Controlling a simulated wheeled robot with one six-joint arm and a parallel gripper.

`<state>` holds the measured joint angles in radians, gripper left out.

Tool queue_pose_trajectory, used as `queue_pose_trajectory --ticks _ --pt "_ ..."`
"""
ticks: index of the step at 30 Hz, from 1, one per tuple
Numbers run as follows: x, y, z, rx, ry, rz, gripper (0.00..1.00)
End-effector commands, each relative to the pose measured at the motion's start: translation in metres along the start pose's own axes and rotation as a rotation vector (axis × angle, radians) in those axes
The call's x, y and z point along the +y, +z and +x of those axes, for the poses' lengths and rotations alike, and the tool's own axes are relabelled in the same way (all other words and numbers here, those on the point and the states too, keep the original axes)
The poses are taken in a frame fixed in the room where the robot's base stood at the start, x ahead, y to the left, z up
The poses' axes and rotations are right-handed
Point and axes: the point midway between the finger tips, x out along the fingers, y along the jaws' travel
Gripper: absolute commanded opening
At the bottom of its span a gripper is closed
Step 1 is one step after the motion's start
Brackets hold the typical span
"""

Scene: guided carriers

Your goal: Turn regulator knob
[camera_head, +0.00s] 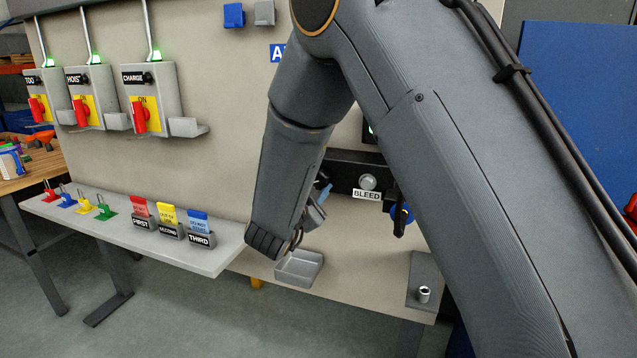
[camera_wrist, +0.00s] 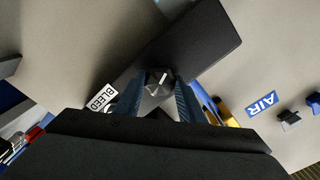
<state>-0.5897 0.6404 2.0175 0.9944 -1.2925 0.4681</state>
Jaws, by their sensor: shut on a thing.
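The regulator knob (camera_wrist: 158,79) is dark with a white pointer mark, seen in the wrist view in front of a black block (camera_wrist: 195,45). My gripper (camera_wrist: 157,92) has its two blue fingers on either side of the knob, shut on it. In the head view my arm hides the knob. Only a bit of blue finger (camera_head: 322,192) shows there, beside the left end of the black block (camera_head: 340,172).
A BLEED label (camera_head: 367,195) and round grey button (camera_head: 368,182) sit right of my wrist. Below are a grey tray (camera_head: 299,268) and a shelf (camera_head: 190,250) with coloured tags. Switch boxes (camera_head: 150,100) are on the left. A blue panel (camera_head: 580,100) stands right.

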Motion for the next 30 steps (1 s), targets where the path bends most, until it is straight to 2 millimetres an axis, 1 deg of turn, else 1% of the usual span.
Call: queue_pose_trajectory --ticks 8,21,30 --pt "0.0001 -0.0003 -0.0003 -0.001 0.002 -0.17 0.13" --pt "-0.0004 -0.0001 -0.0006 -0.002 0.002 -0.583 0.13" --pt "-0.0007 0.0004 -0.0005 -0.002 0.001 -0.823 0.13"
